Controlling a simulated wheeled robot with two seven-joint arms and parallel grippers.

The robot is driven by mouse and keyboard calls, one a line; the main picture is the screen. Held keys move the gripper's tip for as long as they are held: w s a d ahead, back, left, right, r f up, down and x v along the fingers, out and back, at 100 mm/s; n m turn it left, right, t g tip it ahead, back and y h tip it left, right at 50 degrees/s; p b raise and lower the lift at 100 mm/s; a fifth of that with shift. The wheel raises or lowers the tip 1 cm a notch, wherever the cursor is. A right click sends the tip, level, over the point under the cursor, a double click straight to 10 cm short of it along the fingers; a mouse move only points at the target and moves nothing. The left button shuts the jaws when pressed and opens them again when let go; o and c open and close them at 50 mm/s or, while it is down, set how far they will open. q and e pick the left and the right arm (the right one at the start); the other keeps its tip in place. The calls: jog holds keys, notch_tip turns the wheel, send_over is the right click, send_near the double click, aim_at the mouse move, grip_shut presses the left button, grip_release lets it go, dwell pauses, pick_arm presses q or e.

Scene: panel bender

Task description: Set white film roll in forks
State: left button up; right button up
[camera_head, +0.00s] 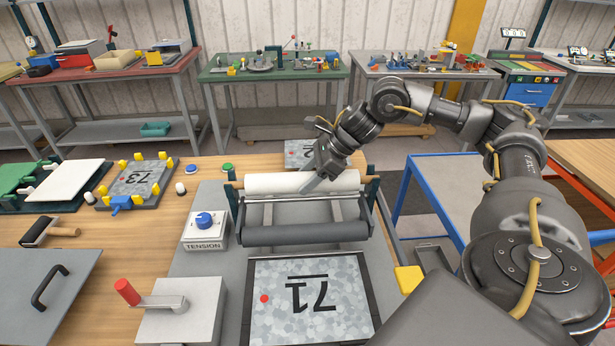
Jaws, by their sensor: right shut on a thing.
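The white film roll (272,184) lies level across the back of the film stand, with a wooden core end showing at its left. Dark green upright forks stand at its left end (231,199) and right end (372,190). I cannot tell whether the core ends rest in the fork slots or sit just above them. My right gripper (312,183) reaches down from behind and is shut on the white film roll, right of its middle. Its fingertips partly hide the roll. My left gripper is not in view.
A dark grey roller (306,234) lies in front of the roll. A framed panel marked 71 (308,300), a tension knob box (205,228) and a red-handled crank (150,298) are nearer. A yellow block (409,279) sits at the right. Bare wood shows left (150,235).

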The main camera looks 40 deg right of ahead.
jog(key=o, duration=1.2)
jog(key=b+v, duration=0.1)
jog(key=v, duration=0.9)
jog(key=shift+s+d+r+b, duration=0.2)
jog(key=shift+r+b, duration=0.1)
jog(key=shift+b, duration=0.05)
